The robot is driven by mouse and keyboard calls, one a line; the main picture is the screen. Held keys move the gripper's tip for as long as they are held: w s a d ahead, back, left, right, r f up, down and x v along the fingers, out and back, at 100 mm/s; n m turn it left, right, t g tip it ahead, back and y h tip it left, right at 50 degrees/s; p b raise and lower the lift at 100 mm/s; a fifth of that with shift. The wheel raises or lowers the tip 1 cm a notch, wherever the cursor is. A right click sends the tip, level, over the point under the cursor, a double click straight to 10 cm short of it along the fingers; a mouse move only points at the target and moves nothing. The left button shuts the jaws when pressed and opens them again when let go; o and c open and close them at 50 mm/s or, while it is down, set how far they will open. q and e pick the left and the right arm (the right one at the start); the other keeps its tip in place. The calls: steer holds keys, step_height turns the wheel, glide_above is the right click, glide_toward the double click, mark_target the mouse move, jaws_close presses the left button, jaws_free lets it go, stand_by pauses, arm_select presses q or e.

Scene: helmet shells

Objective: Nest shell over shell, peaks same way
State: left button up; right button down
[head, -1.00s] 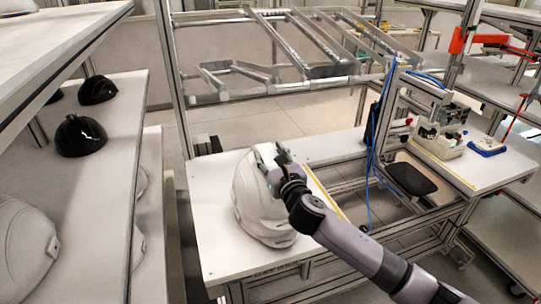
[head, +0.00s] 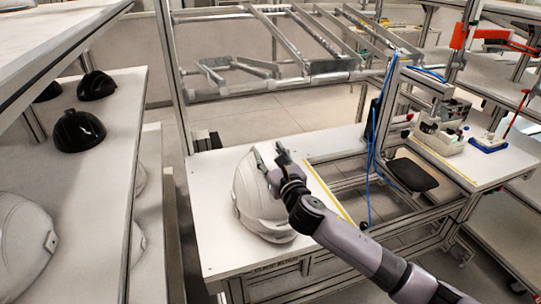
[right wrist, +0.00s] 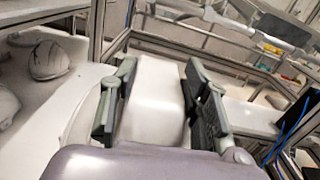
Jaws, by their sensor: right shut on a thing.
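A white helmet shell (head: 258,205) is at the front part of the white bench, its rim edge toward the lower right. I cannot tell whether it rests on the bench or on another shell, or hangs just above. My right gripper (head: 270,157) is at the top of this shell, shut on it. In the right wrist view, the two fingers of my right gripper (right wrist: 160,105) stand on either side of the smooth white shell (right wrist: 155,85). No second shell shows clearly under it. My left gripper is not in view.
The white bench (head: 215,245) is bare around the shell. A shelf (head: 110,180) at left holds black shells (head: 79,130) and a large white shell (head: 22,240). A metal frame (head: 290,95) rises behind the bench. Blue cables (head: 370,150) hang at right.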

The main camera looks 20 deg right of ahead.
steer(key=shift+f+b, duration=0.4)
steer(key=shift+f, duration=0.2)
steer(key=c, duration=1)
jaws_free()
steer(key=shift+r, duration=0.1)
steer(key=shift+o, duration=0.9)
steer(key=shift+s, duration=0.1)
steer(key=s, duration=1.2)
steer(key=shift+d, duration=0.35)
